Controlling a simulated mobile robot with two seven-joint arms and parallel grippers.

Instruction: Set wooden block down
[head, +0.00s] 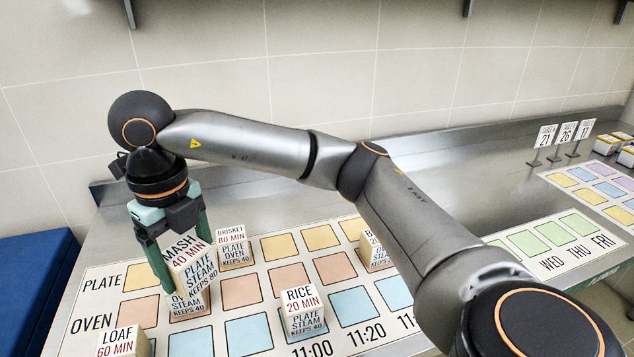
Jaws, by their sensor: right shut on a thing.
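My right gripper (184,258) comes down from above at the left of the picture. The held block is slightly tilted in the picture. Another lettered block (193,307) shows just below it, partly hidden, over the OVEN row of the board (108,283). I cannot tell whether the two blocks touch. My left gripper is out of view.
The BRISKET block (232,247) stands close behind the held block. A RICE block (302,312) stands in the STEAM row and a LOAF block (122,343) at the front left. Another block (377,252) is partly behind my arm. Several coloured squares are bare.

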